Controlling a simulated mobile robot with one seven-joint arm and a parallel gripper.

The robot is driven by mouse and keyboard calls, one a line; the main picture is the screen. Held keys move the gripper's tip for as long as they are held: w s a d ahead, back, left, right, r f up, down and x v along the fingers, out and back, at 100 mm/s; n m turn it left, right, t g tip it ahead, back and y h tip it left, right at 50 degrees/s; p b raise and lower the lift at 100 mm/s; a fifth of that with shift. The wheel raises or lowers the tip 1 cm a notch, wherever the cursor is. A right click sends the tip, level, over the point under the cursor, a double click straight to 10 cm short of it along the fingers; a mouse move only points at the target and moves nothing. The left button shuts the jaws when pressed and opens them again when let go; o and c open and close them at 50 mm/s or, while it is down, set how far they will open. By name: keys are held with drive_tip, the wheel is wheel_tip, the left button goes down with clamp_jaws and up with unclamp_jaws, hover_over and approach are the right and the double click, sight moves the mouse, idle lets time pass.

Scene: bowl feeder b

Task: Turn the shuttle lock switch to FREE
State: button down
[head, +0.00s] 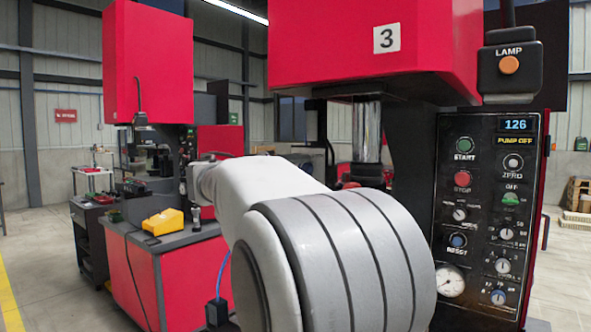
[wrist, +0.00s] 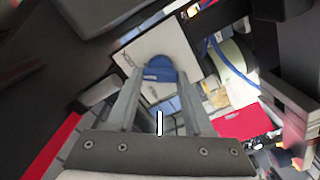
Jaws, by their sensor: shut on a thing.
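In the wrist view a blue knob (wrist: 160,63) sits on a white plate (wrist: 138,48), which looks like the shuttle lock switch. The small marks on the plate are too blurred to read, so I cannot tell which setting the knob is at. My gripper (wrist: 158,77) has one finger on each side of the knob and is shut on it. The fingertips overlap the lower part of the plate. In the head view my own arm hides the gripper and the switch.
A control panel (head: 489,215) with knobs, buttons and a gauge stands at the right of the head view. A red machine head (head: 385,45) marked 3 hangs above my arm. A yellow object (head: 163,222) lies on the left bench. Dark machine parts crowd the wrist view.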

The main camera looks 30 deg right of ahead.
drive_tip(key=shift+f+n+p, duration=0.15)
drive_tip(key=shift+n+p, duration=1.55)
drive_tip(key=shift+n, duration=2.35)
drive_tip(key=shift+f+n+p, duration=0.15)
drive_tip(key=shift+n+p, duration=1.5)
drive_tip(key=shift+n, duration=2.4)
drive_tip(key=shift+c, duration=1.4)
unclamp_jaws()
